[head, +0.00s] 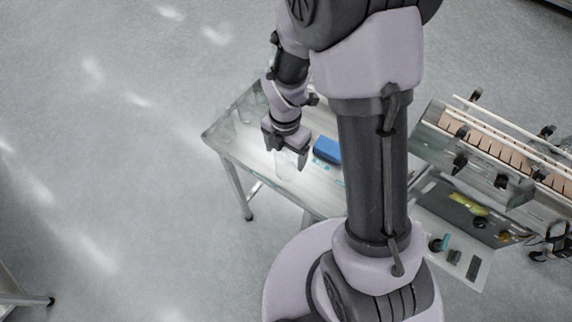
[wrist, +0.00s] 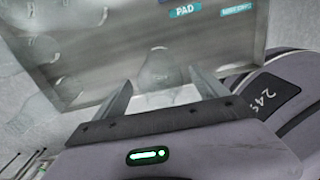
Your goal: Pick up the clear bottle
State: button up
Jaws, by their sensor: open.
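A clear bottle (head: 286,168) stands on the metal table, just below my gripper (head: 287,148) in the head view. In the wrist view this clear bottle (wrist: 158,68) shows faintly between and beyond the two fingertips of my gripper (wrist: 162,84). The fingers are apart, with a gap between them. I cannot tell how far down the bottle they reach. Its upper part is partly covered by my gripper in the head view. Other clear bottles (head: 228,131) stand near the left end of the table.
The metal table (head: 235,153) has a blue block (head: 327,150) and small teal labels (head: 322,163) to the right of the bottle. A PAD label (wrist: 185,12) shows in the wrist view. A conveyor (head: 500,150) stands at right.

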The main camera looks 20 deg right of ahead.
jog(key=shift+s+r, duration=0.1)
jog(key=shift+r, duration=0.05)
jog(key=shift+c, duration=1.3)
grip_shut()
